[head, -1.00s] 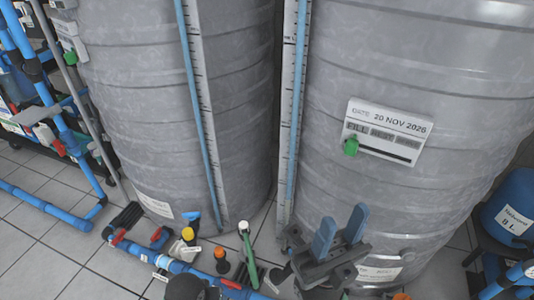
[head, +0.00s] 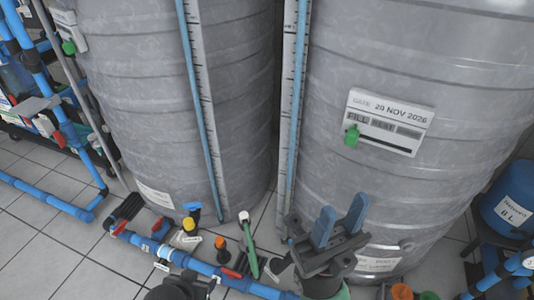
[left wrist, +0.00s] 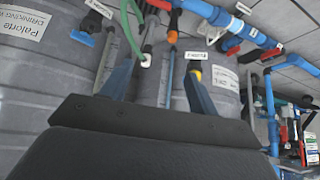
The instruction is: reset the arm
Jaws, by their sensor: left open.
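In the left wrist view my left gripper (left wrist: 160,74) is open, its two blue fingers apart with nothing between them. My right gripper (head: 339,226) has two blue fingers pointing up, spread apart and empty. It stands in front of the right tank's foot.
Two large grey tanks, left (head: 140,110) and right (head: 430,60), fill the back. A blue pipe (head: 205,267) with valves runs along the floor before them. An orange-capped part (head: 221,251) stands near it. A blue container (head: 510,203) is at right. Tiled floor is clear at lower left.

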